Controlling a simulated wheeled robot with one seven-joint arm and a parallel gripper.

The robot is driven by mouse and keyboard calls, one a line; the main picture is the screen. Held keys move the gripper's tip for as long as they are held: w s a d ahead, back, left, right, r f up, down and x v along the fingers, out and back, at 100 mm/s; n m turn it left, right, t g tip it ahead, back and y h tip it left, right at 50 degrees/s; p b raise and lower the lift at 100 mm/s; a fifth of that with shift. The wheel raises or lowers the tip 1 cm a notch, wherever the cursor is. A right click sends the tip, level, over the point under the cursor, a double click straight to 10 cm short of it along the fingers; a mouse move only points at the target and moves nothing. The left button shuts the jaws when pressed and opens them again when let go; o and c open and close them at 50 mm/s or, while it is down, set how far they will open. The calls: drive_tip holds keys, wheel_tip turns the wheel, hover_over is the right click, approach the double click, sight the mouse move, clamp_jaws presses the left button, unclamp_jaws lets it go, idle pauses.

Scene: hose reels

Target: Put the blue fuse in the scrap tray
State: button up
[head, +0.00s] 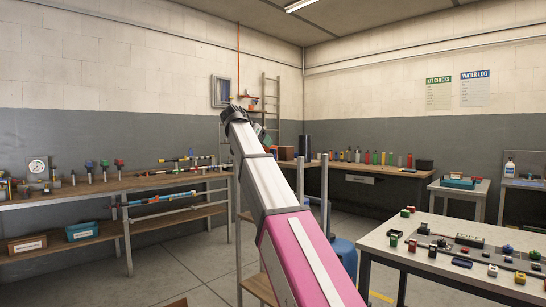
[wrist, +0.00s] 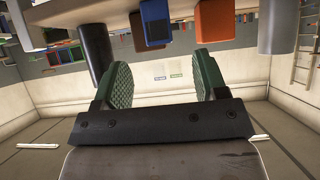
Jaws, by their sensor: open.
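I cannot pick out the blue fuse for certain. Several small coloured blocks lie on the light table at the right in the head view, among them a small block with blue on it (head: 507,249) and a dark one with a bluish top (head: 461,262). I cannot tell which container is the scrap tray. A teal tray (head: 458,183) stands on a farther table at the right, and a labelled teal bin (head: 82,231) is on the left bench's lower shelf. My gripper (wrist: 165,80) is open and empty in the wrist view, its green-padded fingers far apart, away from the light table.
The light table (head: 400,262) stands at the right front. A long wooden bench (head: 110,190) runs along the left wall, with a brown bin (head: 27,243) below. A blue drum (head: 343,250) is partly hidden by my arm. Blue (wrist: 155,22) and orange (wrist: 214,20) boxes appear past my fingers.

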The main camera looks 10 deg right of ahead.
sight(272, 150)
drive_tip(key=x, duration=0.7)
drive_tip(key=shift+w+d+f, duration=0.1)
drive_tip(key=shift+d+f, duration=0.2)
drive_tip(key=c, duration=1.1)
drive_tip(key=shift+r, duration=0.1)
